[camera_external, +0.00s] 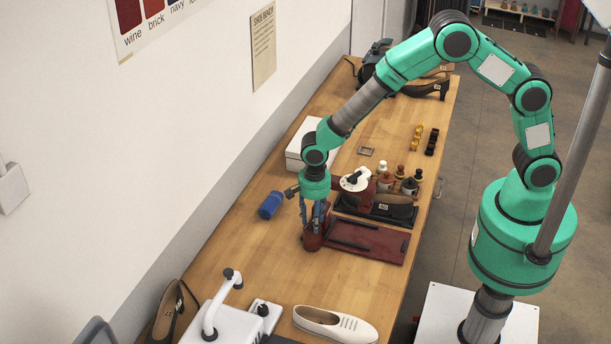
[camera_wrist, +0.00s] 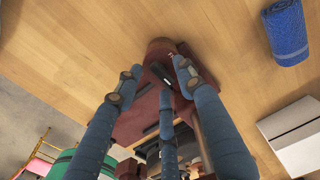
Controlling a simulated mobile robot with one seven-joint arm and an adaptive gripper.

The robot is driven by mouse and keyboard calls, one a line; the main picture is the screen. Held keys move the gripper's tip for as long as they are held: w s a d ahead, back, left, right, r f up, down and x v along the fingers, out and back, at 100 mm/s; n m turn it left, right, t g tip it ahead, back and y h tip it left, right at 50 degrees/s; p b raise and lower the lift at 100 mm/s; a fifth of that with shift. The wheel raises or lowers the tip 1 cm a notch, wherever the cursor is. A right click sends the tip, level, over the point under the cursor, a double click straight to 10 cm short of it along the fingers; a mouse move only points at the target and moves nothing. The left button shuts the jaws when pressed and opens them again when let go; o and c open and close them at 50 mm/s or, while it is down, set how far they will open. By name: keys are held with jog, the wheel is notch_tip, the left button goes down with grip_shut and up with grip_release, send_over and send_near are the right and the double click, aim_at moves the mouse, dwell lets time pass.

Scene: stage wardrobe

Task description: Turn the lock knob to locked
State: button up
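A dark red fixture (camera_external: 378,242) with a flat plate and dark strips lies on the bench. My gripper (camera_external: 316,222) points down over its rounded left end. In the wrist view, my gripper (camera_wrist: 160,82) has blue fingers standing apart around a small dark bar with a white mark (camera_wrist: 162,74) on the dark red fixture (camera_wrist: 136,118). This bar may be the lock knob; no lock label is readable. Contact with the fingers cannot be told. A white round dial with a black handle (camera_external: 354,180) stands farther back, apart from my gripper.
A blue roll (camera_external: 271,205) lies left of my gripper, also in the wrist view (camera_wrist: 287,32). A cream shoe (camera_external: 335,324) and a white machine (camera_external: 225,322) are in front.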

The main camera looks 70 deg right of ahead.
jog(key=shift+r, duration=0.1)
notch_tip(320, 180, up, 12)
dwell(0.6)
dwell(0.4)
jog(key=s+d+r+n+t+b, duration=0.15)
jog(key=s+d+r+n, duration=0.25)
jog(key=s+d+r, duration=0.4)
jog(key=s+d+r+n+t+b, duration=0.15)
jog(key=s+d+r+n, duration=0.3)
jog(key=r, duration=0.55)
jog(key=s+d+r+n+t+b, duration=0.1)
jog(key=s+d+n, duration=0.3)
jog(key=s, duration=0.8)
jog(key=s+d+n+t+b, duration=0.1)
jog(key=s+d+n+b, duration=0.2)
jog(key=s, duration=0.8)
jog(key=shift+s+d+r+n+t, duration=0.3)
jog(key=shift+s+d+r+n, duration=0.05)
jog(key=shift+d+n, duration=0.8)
